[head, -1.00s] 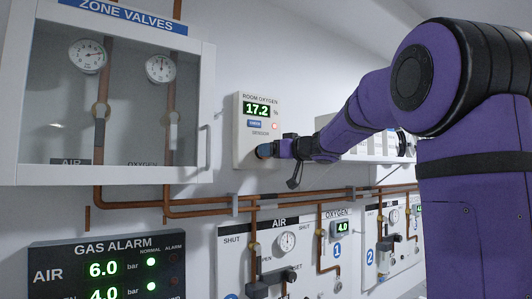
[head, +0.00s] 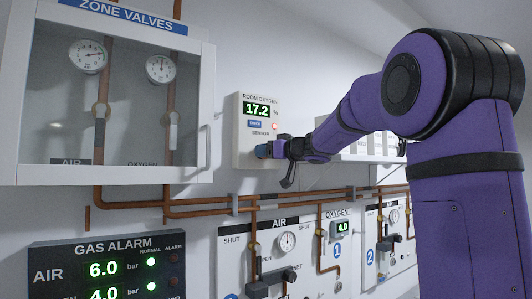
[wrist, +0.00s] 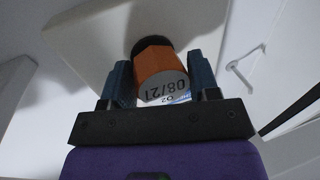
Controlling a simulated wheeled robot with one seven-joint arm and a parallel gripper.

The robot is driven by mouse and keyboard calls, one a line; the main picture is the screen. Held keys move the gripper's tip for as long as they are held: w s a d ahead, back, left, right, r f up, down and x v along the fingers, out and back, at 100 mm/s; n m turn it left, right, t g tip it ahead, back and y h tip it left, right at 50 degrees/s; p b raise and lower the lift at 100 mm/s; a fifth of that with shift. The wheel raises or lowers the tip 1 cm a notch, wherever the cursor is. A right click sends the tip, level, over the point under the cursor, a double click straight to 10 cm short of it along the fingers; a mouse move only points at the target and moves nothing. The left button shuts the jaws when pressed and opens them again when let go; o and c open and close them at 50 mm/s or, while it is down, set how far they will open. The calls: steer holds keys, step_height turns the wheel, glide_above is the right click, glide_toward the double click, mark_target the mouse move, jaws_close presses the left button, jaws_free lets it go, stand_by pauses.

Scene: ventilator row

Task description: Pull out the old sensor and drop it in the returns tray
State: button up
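The old sensor (wrist: 160,68) is an orange cylinder with a grey end face marked "O2" and "08/21", upside down in the wrist view. Its far end meets a dark round collar (wrist: 151,43) on the pale casing. My gripper (wrist: 162,80) has one blue finger on each side of the sensor, very close to it. I cannot tell whether both fingers press on it. In the head view my gripper (head: 264,150) is at the lower part of the white room oxygen monitor (head: 243,110), which reads 17.2 with a red light. My fingers hide the sensor there. I see no returns tray.
The zone valves cabinet (head: 205,100) stands left of the monitor, its handle facing my gripper. Copper pipes (head: 200,213) run along the wall below. Under them are a gas alarm panel (head: 105,268) and several gauge panels (head: 312,283).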

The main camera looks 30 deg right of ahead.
steer(key=c, duration=0.5)
steer(key=shift+c, duration=0.2)
steer(key=shift+s, duration=0.25)
steer(key=s, duration=0.6)
steer(key=shift+s+d, duration=0.15)
steer(key=shift+s, duration=0.15)
stand_by(0.8)
stand_by(0.4)
